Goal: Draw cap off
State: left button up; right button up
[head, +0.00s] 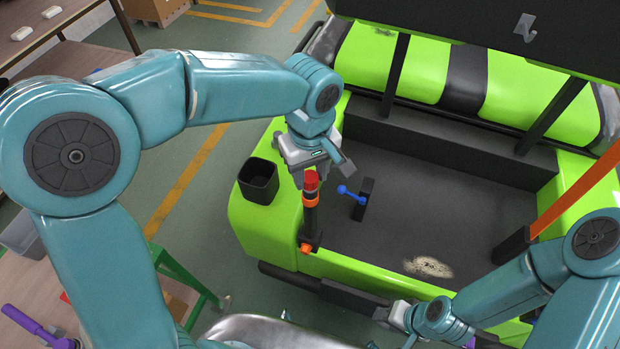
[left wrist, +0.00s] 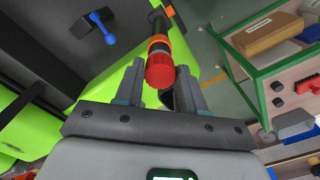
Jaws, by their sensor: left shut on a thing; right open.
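A red cap (head: 311,180) sits at the top of a black post (head: 309,222) with an orange ring below the cap, at the front left corner of the green cart. My left gripper (head: 318,176) is shut on the red cap, coming from above and behind. In the left wrist view the red cap (left wrist: 160,71) shows between the two fingers (left wrist: 159,84), in line with the orange ring and post. I cannot tell whether there is a gap between cap and ring. My right gripper (head: 394,325) is open and low at the cart's front edge, away from the cap.
A black open cup (head: 259,181) is on the green corner left of the post. A blue-knobbed lever (head: 351,195) stands right of it on the dark floor of the cart. An orange strap (head: 580,200) rises at the right. A pale stain (head: 428,267) marks the cart floor.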

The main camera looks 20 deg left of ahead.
aim_at(310, 176)
pick_arm(q)
jog(key=shift+r+p, duration=1.85)
jog(key=shift+r, duration=0.65)
